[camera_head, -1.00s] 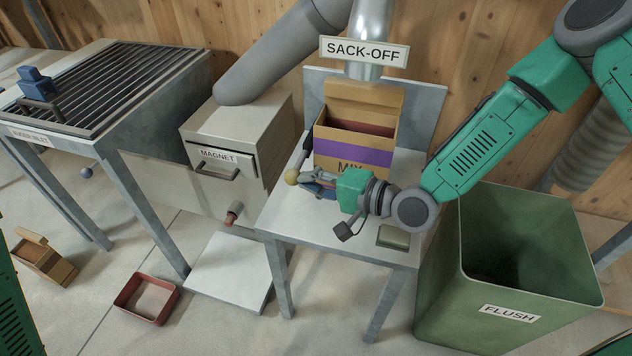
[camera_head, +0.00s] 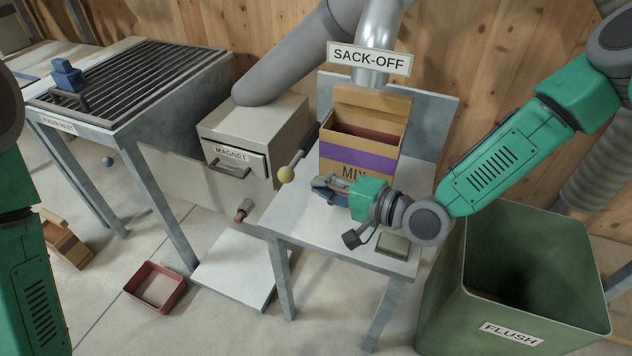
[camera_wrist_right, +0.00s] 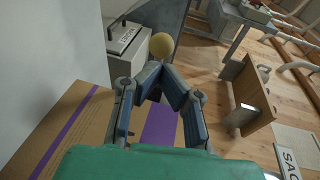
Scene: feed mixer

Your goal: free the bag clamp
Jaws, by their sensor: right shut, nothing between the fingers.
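The bag clamp's lever (camera_head: 302,150) is dark, with a yellow ball knob (camera_head: 286,174) at its lower end, by the left side of the open MIX sack (camera_head: 353,150) under the SACK-OFF spout. My right gripper (camera_head: 322,183) is shut and empty, in front of the sack and to the right of the knob, apart from it. In the wrist view, the right fingertips (camera_wrist_right: 162,70) are together and the yellow knob (camera_wrist_right: 162,46) shows just beyond them. The clamp's jaws cannot be made out. My left arm shows at the left edge; its gripper is out of view.
The white table (camera_head: 305,232) bears the sack and a small grey-green block (camera_head: 392,245). A green FLUSH bin (camera_head: 450,310) stands at right. The MAGNET housing (camera_head: 255,120) is close left of the lever. A red tray (camera_head: 155,288) is on the floor.

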